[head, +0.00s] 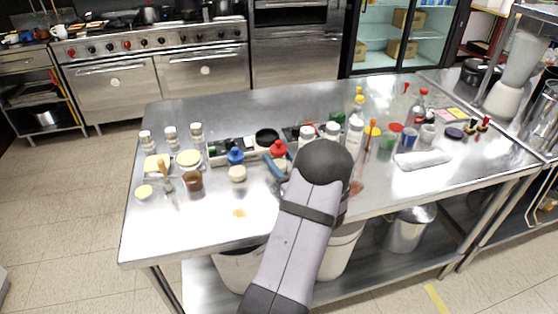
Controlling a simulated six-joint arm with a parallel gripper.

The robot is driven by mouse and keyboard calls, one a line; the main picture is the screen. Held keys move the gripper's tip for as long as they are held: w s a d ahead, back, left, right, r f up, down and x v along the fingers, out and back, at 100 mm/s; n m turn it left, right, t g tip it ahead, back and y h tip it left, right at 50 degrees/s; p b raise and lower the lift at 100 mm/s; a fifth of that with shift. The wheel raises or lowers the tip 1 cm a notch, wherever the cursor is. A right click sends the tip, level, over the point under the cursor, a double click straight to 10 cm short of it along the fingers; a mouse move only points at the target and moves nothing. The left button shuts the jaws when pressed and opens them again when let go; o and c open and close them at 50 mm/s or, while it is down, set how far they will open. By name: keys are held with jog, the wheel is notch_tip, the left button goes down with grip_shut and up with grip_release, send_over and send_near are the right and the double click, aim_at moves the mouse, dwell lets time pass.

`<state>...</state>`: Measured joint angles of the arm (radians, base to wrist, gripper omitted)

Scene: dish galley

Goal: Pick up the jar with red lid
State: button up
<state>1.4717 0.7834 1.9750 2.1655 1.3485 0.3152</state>
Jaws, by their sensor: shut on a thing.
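The jar with red lid (278,148) is on the steel table, left of my arm's dark wrist. Its red top shows, and its pale lower part is partly covered. My gripper (277,167) is at this jar, with a dark bluish finger along its left side. It is shut on the jar. My wrist and arm hide much of the gripper, and I cannot tell whether the jar's base touches the table.
A blue-topped jar (235,156) stands close on the left. Behind is a long divided tray (219,159). Several white-capped shakers stand at the back left. Bottles and cups crowd the right, near a white tray (422,161).

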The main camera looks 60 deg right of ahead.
notch_tip(320, 180, up, 18)
jog(key=b, duration=0.1)
dwell(0.5)
jog(key=shift+f, duration=0.1)
jog(key=w+d+f+m+g+h+b, duration=0.2)
jog(key=w+d+m+g+h+b, duration=0.2)
jog(key=b, duration=1.6)
jog(key=w+d+h, duration=0.1)
jog(key=w+d, duration=0.2)
jog(key=w, duration=0.1)
jog(key=shift+w+f+g+b, duration=0.3)
jog(key=shift+f, duration=0.05)
jog(key=shift+m, duration=0.3)
notch_tip(320, 180, down, 6)
jog(key=b, duration=0.5)
jog(key=shift+f, duration=0.1)
jog(key=shift+f, duration=0.1)
